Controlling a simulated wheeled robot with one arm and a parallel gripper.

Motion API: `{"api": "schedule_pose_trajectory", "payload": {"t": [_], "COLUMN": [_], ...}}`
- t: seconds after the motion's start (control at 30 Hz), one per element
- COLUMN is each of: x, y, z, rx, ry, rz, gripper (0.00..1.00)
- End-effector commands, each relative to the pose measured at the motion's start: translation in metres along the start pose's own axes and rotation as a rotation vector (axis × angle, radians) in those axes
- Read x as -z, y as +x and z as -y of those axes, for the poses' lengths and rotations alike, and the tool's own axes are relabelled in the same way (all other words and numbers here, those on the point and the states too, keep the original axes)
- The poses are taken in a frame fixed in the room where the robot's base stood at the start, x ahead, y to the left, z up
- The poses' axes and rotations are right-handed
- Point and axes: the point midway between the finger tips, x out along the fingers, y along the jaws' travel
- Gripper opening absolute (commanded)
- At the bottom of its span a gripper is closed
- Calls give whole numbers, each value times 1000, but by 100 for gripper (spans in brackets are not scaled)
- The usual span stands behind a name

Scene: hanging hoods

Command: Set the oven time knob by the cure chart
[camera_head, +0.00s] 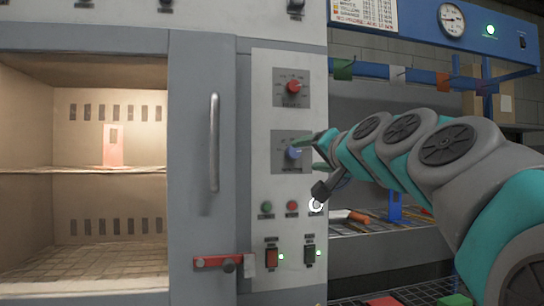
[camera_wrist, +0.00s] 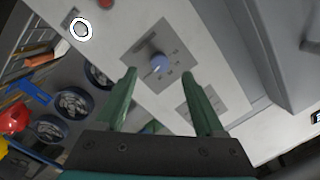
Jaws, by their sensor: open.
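The oven panel (camera_head: 262,185) carries two dials. The upper has a red knob (camera_head: 293,87); the lower has a blue knob (camera_head: 294,153) on a grey plate, its label too small to read. My gripper (camera_head: 309,153) is open at the blue knob, coming from the right. In the wrist view, the blue knob (camera_wrist: 159,63) lies between and just beyond the spread green fingertips (camera_wrist: 160,74), with no visible contact. Its exact setting cannot be read. The cure chart (camera_head: 365,14) hangs at the top, partly cut off; its lines are too small to read surely.
Below the dials are green (camera_head: 266,207) and red (camera_head: 292,207) buttons and two lit switches. The oven door handle (camera_head: 214,142) and red latch (camera_head: 222,262) are left of the panel. A pinkish piece (camera_head: 113,146) is inside the oven. A blue rack with a gauge (camera_head: 452,20) stands right.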

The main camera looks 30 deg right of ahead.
Motion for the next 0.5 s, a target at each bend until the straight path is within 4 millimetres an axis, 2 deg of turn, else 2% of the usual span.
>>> {"api": "schedule_pose_trajectory", "payload": {"t": [0.07,0.23,0.5], "x": [12,14,14], "y": [-3,5,40], "z": [0,0,0], "rx": [5,6,5], "ry": [7,10,10], "rz": [-27,-30,-27], "gripper": [71,71,71]}}
